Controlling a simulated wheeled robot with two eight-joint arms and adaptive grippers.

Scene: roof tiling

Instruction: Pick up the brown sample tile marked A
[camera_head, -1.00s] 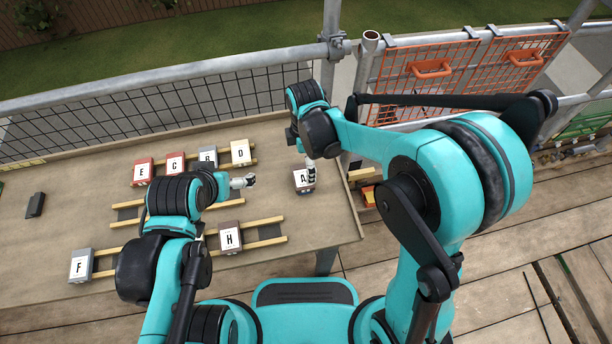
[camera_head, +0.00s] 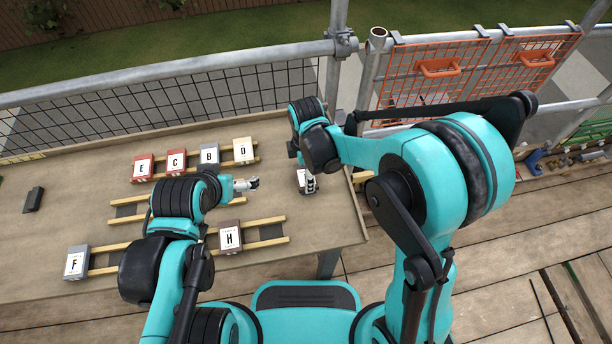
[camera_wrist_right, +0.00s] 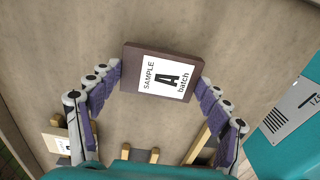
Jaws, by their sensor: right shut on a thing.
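The brown tile with the white label "SAMPLE A batch" (camera_wrist_right: 166,77) shows whole in the right wrist view, between the purple finger pads. In the head view it shows only in part (camera_head: 300,178), near the table's right end, mostly covered by my right gripper (camera_head: 309,182). My right gripper is shut on it, with a pad at each side edge in the right wrist view (camera_wrist_right: 157,83). Whether the tile is clear of the table I cannot tell. My left gripper (camera_head: 252,183) hangs over the table left of tile A, apart from it; its fingers are too small to read.
Tiles E (camera_head: 142,168), C (camera_head: 176,163), B (camera_head: 209,156) and D (camera_head: 243,150) sit in a back row on battens. Tiles F (camera_head: 76,262) and H (camera_head: 230,236) are in front. A dark block (camera_head: 33,199) lies far left. A mesh railing (camera_head: 225,95) runs behind the table.

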